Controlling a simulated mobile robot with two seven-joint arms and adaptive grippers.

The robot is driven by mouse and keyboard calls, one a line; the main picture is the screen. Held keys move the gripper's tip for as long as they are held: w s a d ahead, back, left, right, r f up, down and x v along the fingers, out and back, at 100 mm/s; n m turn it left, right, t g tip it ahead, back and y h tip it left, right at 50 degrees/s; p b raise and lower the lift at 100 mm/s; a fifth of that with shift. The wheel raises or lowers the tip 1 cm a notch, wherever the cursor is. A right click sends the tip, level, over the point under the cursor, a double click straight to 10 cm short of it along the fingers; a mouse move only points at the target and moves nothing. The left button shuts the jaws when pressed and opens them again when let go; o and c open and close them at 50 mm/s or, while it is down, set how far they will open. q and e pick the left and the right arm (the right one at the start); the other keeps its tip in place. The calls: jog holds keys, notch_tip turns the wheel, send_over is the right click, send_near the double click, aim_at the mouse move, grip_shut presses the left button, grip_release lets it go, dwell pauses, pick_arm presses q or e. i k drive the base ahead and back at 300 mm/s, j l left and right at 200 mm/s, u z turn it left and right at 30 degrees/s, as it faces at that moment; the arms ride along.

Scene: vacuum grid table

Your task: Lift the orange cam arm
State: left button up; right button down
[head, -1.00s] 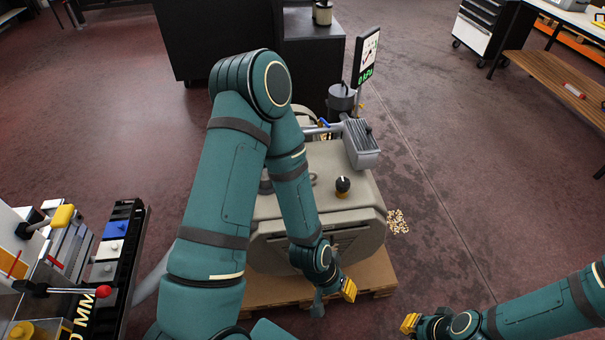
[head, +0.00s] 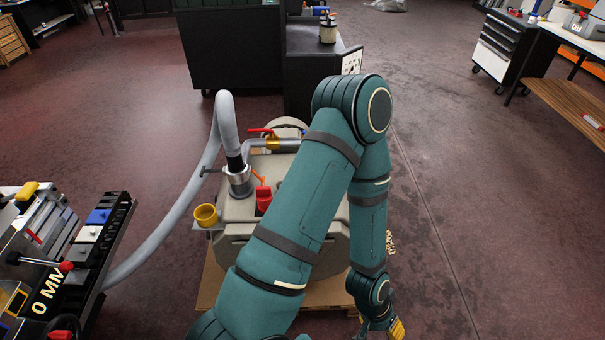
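A small orange lever (head: 258,175), which looks like the orange cam arm, sticks up at a tilt just right of the silver hose coupling (head: 238,181) on the beige pump. A red block (head: 264,199) sits just below it; I cannot tell how they join. My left arm crosses in front of the pump's right side. My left gripper (head: 388,328) hangs low at the bottom edge, right of the pump and well away from the lever. Its yellow fingertips show, but not whether they are apart. My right gripper is out of view.
A grey hose (head: 176,243) arches from the coupling down to the left. A yellow cup (head: 205,214) sits left of the coupling and a red-handled valve (head: 268,140) behind it. A black-railed bench (head: 112,237) stands at left. The floor at right is open.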

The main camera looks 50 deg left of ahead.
aim_at(262, 180)
jog(key=i+l+z, duration=0.6)
jog(key=i+l, duration=0.15)
jog(key=i+l+u, duration=0.2)
jog(key=i, duration=0.2)
jog(key=i+u, duration=0.15)
jog(key=i, duration=0.25)
jog(key=i+l+u, duration=0.2)
jog(key=i, duration=0.15)
jog(key=i+j+u, duration=0.1)
jog(key=i+u, duration=0.6)
jog(key=i+l+u, duration=0.15)
jog(key=i+u, duration=0.45)
jog(key=u, duration=0.2)
jog(key=i+l+u, duration=0.1)
jog(key=i+u, duration=0.2)
jog(key=u, duration=0.15)
jog(key=i+l+u, duration=0.15)
jog(key=u, duration=0.3)
jog(key=i+u, duration=0.2)
jog(key=u, duration=0.25)
jog(key=i+l+u, duration=0.15)
jog(key=u, duration=0.3)
jog(key=i+l+u, duration=0.15)
jog(key=u, duration=0.3)
jog(key=i+l+u, duration=0.4)
jog(key=l+u, duration=0.2)
jog(key=i+l, duration=0.3)
jog(key=i, duration=0.05)
